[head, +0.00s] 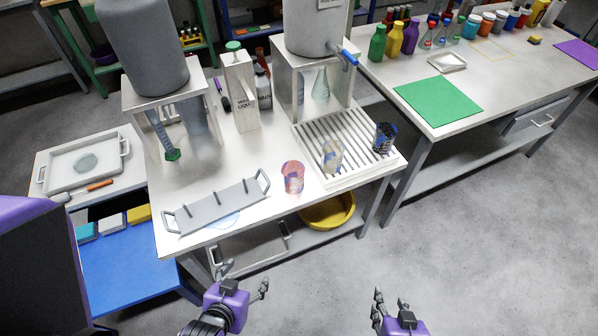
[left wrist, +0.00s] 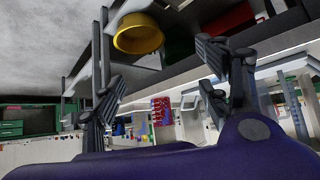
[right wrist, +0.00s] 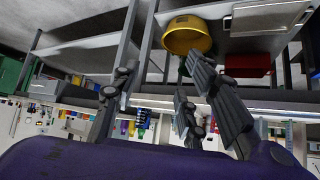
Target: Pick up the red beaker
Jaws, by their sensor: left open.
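The red beaker (head: 293,177) stands upright on the white table (head: 262,205), near its front edge, between the grey handled rack and the slatted drip tray. It looks translucent red with a bluish patch. My left gripper (head: 244,279) is open and empty, in front of the table and below and left of the beaker. Its spread fingers also show in the left wrist view (left wrist: 165,65). My right gripper (head: 391,299) is in front of the table, further right and apart from the beaker. Its fingers stand apart and empty in the right wrist view (right wrist: 160,75).
The grey rack (head: 217,206) lies left of the beaker. The slatted tray (head: 345,150) at right holds a clear beaker (head: 332,156) and a dark one (head: 384,137). A tall white carton (head: 241,92) stands behind. A yellow bowl (head: 328,211) sits on the lower shelf.

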